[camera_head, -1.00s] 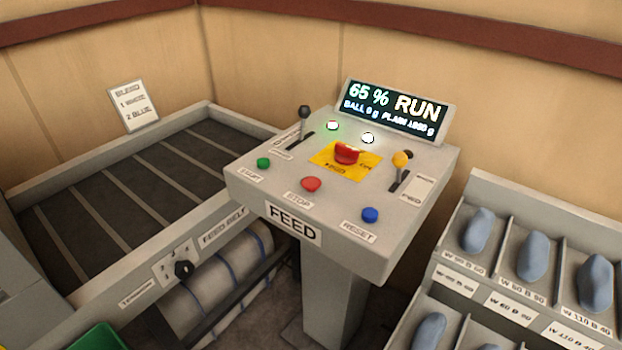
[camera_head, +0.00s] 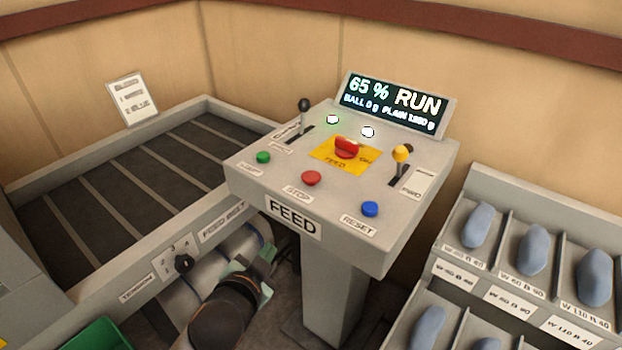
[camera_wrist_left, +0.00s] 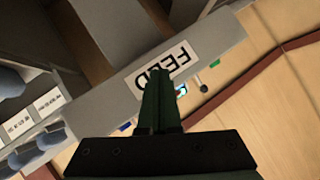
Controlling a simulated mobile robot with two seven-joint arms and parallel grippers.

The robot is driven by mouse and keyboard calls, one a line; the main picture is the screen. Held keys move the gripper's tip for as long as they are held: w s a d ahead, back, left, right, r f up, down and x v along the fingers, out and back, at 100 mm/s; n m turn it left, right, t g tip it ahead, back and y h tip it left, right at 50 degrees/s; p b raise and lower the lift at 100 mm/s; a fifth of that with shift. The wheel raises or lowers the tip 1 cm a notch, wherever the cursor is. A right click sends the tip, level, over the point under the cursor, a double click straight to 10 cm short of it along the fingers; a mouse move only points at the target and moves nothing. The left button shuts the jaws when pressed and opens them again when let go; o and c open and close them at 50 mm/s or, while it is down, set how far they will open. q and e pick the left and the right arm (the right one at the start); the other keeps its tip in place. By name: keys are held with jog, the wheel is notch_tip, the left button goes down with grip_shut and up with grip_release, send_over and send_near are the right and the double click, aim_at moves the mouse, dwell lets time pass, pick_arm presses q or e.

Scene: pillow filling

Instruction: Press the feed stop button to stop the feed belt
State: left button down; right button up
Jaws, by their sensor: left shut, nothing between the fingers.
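The feed console (camera_head: 365,245) stands in the middle of the head view. Its red STOP button (camera_head: 311,179) sits on the sloped top near the front edge, between a green button (camera_head: 263,157) and a blue RESET button (camera_head: 370,209). The display (camera_head: 395,104) reads 65 % RUN. My left gripper (camera_head: 262,262) is low, in front of and below the console's left front edge, apart from the buttons. In the left wrist view its fingers (camera_wrist_left: 160,95) are shut and empty, and they overlap the FEED label (camera_wrist_left: 165,70). My right gripper is not in view.
A red rotary knob (camera_head: 347,148) on a yellow plate and two levers (camera_head: 304,117) rise from the console top. The feed belt (camera_head: 120,190) lies left of it. Racks with blue-grey pieces (camera_head: 533,248) stand at the right. A green bin (camera_head: 97,336) is at lower left.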

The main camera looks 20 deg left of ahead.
pick_arm(q)
jog(key=w+d+r+m+t+h, duration=0.35)
jog(key=d+r+m, duration=0.2)
jog(key=r, duration=0.45)
jog(key=w+d+r+m+t+h, duration=0.35)
jog(key=r+m+t, duration=0.2)
jog(key=r, duration=0.45)
jog(key=s+d+r+m+g+h, duration=0.1)
jog(key=d+r+m+g+h, duration=0.1)
jog(key=d+m+g+h, duration=0.8)
jog(key=s+d+r+m+g+h, duration=0.1)
jog(key=d+r+m+g+h, duration=0.25)
jog(key=m, duration=1.25)
jog(key=w+a+f+m+g+y, duration=0.1)
jog(key=w+a+f+m+y, duration=0.55)
jog(key=f+y, duration=0.25)
jog(key=w+a+t+y, duration=0.1)
jog(key=w+a+y, duration=0.2)
jog(key=a, duration=0.4)
jog(key=w+a+r+n+y, duration=0.1)
jog(key=w+a+y, duration=0.3)
jog(key=a, duration=0.3)
jog(key=shift+r+t+y, duration=0.15)
jog(key=shift+t+y, duration=0.2)
jog(key=shift+y, duration=0.1)
